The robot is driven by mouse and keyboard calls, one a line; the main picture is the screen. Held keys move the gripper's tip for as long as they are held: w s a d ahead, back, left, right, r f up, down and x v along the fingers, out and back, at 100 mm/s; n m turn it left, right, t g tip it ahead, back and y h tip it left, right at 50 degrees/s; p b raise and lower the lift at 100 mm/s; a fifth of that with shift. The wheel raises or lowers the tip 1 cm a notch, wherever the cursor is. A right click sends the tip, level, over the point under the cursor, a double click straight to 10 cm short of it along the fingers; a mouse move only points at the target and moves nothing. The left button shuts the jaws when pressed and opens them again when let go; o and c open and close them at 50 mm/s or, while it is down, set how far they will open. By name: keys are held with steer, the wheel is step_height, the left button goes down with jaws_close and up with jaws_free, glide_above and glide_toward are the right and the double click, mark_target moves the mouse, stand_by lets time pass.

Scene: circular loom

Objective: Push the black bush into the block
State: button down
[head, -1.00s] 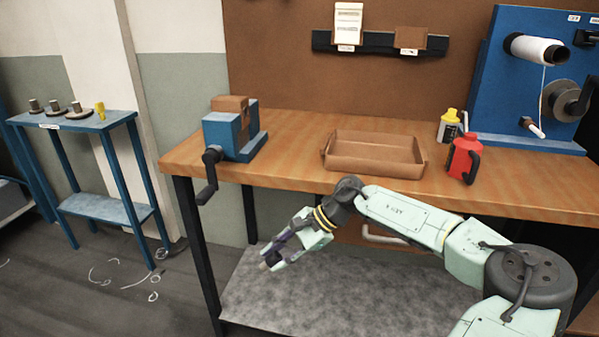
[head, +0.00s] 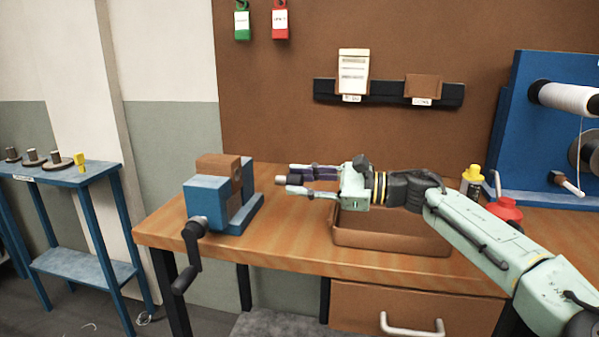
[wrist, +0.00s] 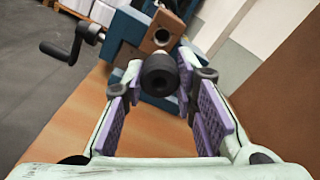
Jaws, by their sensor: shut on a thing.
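The black bush (wrist: 160,76) is a short dark cylinder with a hole in its end, seen between my fingertips in the wrist view. My gripper (head: 291,180) is shut on it, with purple pads on either side. The gripper points left, level above the bench, right of the block and apart from it. The block (head: 213,165) is brown and sits in the blue vise (head: 205,205). Its round hole faces my gripper. In the wrist view the block (wrist: 155,47) and its hole show just beyond the bush, with a gap between.
The vise's black crank (head: 186,262) hangs off the bench's front left. A brown tray (head: 385,240) lies under my wrist. A red can (head: 503,211) and yellow-capped bottle (head: 472,182) stand to the right. The bench top (head: 290,240) between vise and tray is clear.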

mark_target(278, 178)
steer(key=shift+w+a+r, duration=0.1)
steer(key=shift+w+r, duration=0.1)
steer(key=shift+w, duration=0.1)
steer(key=shift+a+r+p, duration=0.1)
steer(key=shift+a+p, duration=0.2)
steer(key=shift+a, duration=0.3)
steer(key=shift+p+x, duration=0.85)
steer(key=shift+x, duration=1.75)
steer(key=shift+b, duration=0.3)
steer(key=shift+b, duration=0.8)
steer(key=shift+a, duration=0.25)
steer(key=shift+b+x, duration=0.55)
steer(key=shift+x, duration=0.3)
